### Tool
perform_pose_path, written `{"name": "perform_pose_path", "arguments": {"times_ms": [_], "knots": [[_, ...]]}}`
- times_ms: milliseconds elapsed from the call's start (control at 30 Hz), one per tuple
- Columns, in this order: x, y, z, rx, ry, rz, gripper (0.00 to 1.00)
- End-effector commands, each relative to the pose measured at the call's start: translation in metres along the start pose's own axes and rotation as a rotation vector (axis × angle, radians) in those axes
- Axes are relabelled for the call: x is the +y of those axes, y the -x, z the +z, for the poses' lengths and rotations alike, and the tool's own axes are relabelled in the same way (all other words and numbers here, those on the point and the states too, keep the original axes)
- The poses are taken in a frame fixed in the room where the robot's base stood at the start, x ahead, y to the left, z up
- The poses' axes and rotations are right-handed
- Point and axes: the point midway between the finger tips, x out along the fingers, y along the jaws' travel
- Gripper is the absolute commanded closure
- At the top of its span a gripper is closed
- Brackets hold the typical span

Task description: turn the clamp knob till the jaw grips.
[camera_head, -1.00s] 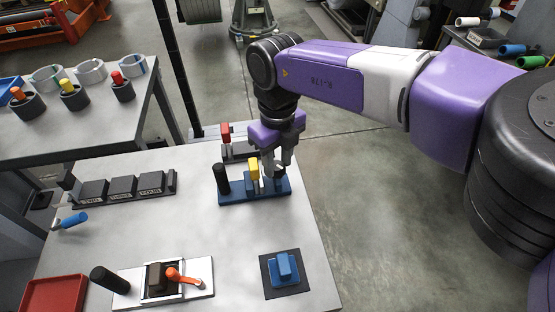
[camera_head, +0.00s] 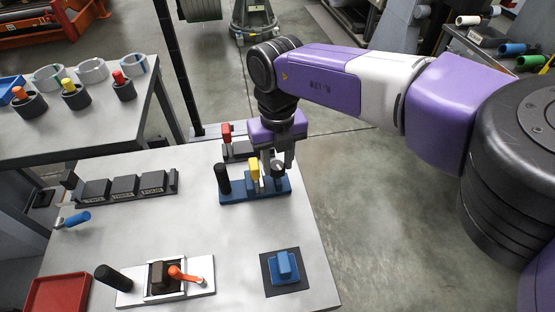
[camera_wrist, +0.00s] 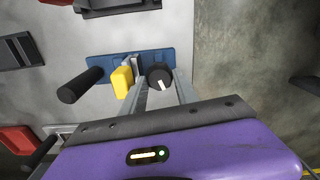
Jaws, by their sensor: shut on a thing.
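The clamp with a blue base (camera_head: 228,196) stands near the right edge of the table; its base also shows in the wrist view (camera_wrist: 100,62). A black upright handle (camera_head: 222,179) is at its left end, and a yellow block (camera_head: 254,170) stands mid-base beside the grey jaw parts (camera_wrist: 136,66). The round black clamp knob (camera_wrist: 160,73) with a white mark is at the right end. My gripper (camera_wrist: 160,84) points down over that end, shut on the knob with one finger on each side. Whether the jaw touches the yellow block I cannot tell.
A second fixture with a red block (camera_head: 226,132) stands just behind. A row of dark blocks (camera_head: 125,187), a white fixture with an orange lever (camera_head: 205,285), a blue piece on a dark pad (camera_head: 284,265) and a red tray (camera_head: 52,295) share the table.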

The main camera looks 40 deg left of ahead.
Motion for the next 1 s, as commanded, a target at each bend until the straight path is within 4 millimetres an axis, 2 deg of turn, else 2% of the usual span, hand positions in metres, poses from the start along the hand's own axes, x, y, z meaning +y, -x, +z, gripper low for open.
{"name": "perform_pose_path", "arguments": {"times_ms": [33,67,100,467,567,833,1000], "knots": [[0.0,0.001,0.001,-0.002,0.0,0.0,1.0],[0.0,0.001,0.001,-0.002,0.0,0.0,0.62],[0.0,0.001,0.001,-0.002,0.001,0.0,0.55],[0.0,0.004,0.001,-0.002,0.001,0.0,0.55],[0.0,0.013,0.001,-0.002,0.001,0.0,0.55],[-0.001,0.057,0.001,-0.003,0.001,-0.001,0.55],[0.0,0.074,0.001,-0.002,0.001,0.0,0.55]]}}
